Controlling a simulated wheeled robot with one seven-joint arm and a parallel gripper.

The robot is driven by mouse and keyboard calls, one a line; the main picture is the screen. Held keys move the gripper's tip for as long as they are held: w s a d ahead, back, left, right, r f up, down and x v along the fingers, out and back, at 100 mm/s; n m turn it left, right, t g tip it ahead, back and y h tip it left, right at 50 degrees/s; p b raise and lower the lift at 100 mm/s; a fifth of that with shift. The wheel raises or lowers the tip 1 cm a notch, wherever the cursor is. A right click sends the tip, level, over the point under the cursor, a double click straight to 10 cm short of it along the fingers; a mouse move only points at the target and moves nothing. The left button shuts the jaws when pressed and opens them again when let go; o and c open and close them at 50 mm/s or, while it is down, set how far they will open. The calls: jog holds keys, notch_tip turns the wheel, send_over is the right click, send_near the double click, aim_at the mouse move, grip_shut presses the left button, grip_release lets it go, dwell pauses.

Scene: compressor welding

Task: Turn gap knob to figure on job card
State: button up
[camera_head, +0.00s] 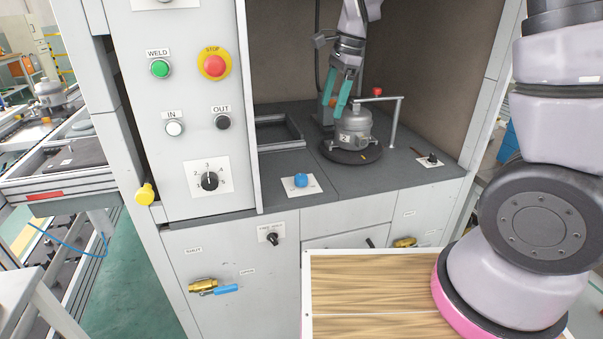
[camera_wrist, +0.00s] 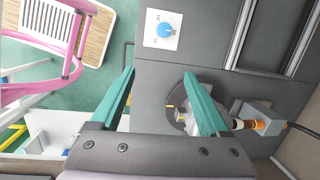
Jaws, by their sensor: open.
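No knob label reading "gap" and no job card are legible. A blue knob (camera_head: 301,180) sits on a white plate on the bench; it also shows in the wrist view (camera_wrist: 167,30). A black pointer knob (camera_head: 209,181) sits on a numbered dial on the front panel. Another black knob (camera_head: 432,158) is on a plate at the bench's right. My gripper (camera_head: 334,108) is open and empty, with teal fingers above the bench beside the compressor (camera_head: 354,130). In the wrist view the gripper (camera_wrist: 160,76) points toward the blue knob, apart from it.
The compressor stands on a dark round turntable (camera_head: 340,154), with a bent metal post (camera_head: 395,120) close by. The panel carries a green weld button (camera_head: 159,69), a red stop button (camera_head: 215,65) and IN and OUT buttons. A wooden-topped surface (camera_head: 375,290) lies in front.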

aim_at(301, 176)
jog(key=a+f+m, duration=0.1)
jog(key=a+f, duration=0.1)
jog(key=f, duration=0.5)
jog(key=w+a+f+m+h, duration=0.1)
jog(key=a+f, duration=0.2)
jog(key=f, duration=0.4)
jog(key=a+f+m+h, duration=0.1)
jog(key=a+f, duration=0.2)
jog(key=f, duration=0.5)
jog(key=shift+w+g, duration=0.2)
jog(key=shift+g, duration=0.1)
grip_shut()
